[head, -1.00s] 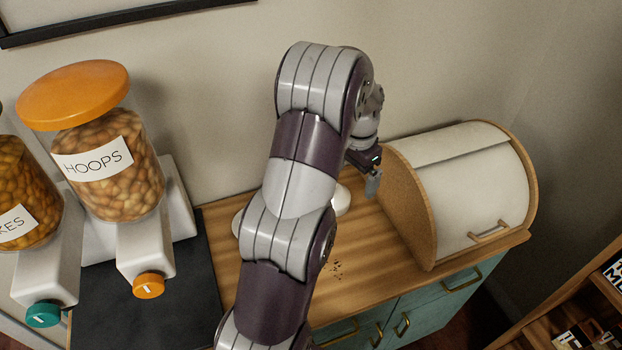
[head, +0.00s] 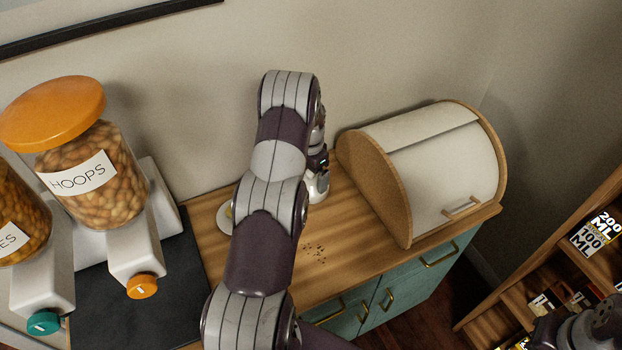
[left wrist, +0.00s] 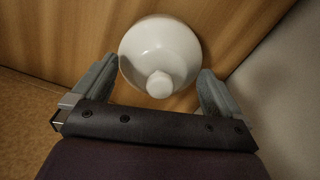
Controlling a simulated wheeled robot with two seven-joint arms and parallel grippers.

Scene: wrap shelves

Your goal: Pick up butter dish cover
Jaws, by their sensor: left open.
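The butter dish cover (left wrist: 165,45) is a glossy white dome with a round knob, seen from above in the left wrist view. My left gripper (left wrist: 158,68) is open, with one finger on each side of the dome; I cannot tell whether either touches it. In the head view, the left gripper (head: 318,170) is mostly hidden behind my arm. A white part of the cover (head: 318,190) shows below it, on the wooden counter. A pale plate with something yellow (head: 225,216), perhaps the dish base, is partly hidden left of my arm.
A bread bin (head: 430,165) with a white roll lid stands close to the right of the gripper. Cereal dispensers (head: 90,175) stand at left by a dark mat (head: 160,290). Crumbs (head: 314,253) lie on the counter (head: 350,245). Shelves (head: 565,260) are at lower right.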

